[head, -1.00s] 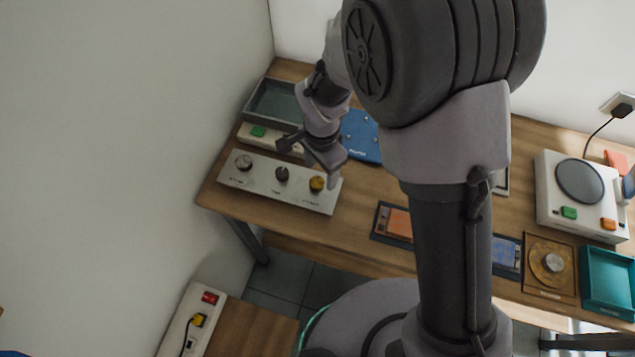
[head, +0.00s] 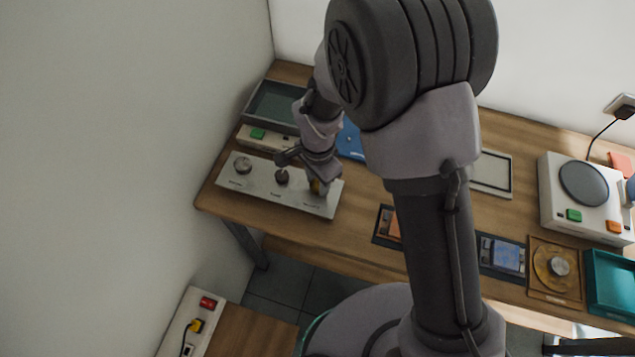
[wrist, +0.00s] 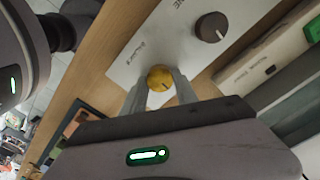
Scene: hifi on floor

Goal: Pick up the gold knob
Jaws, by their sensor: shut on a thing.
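The gold knob (wrist: 160,78) is at the end of a silver panel (wrist: 145,45) that lies on the wooden table. In the wrist view my gripper (wrist: 161,88) has one finger on each side of the knob and is shut on it. In the head view my gripper (head: 318,186) is down at the right end of the panel (head: 262,186), and it hides most of the gold knob (head: 315,186). I cannot tell whether the knob is clear of the panel.
A dark knob (head: 282,176) and a silver knob (head: 242,164) stand on the same panel to the left. Behind it are a box with a green button (head: 257,134) and a grey tray (head: 275,104). A blue board (head: 349,140) lies close behind my gripper.

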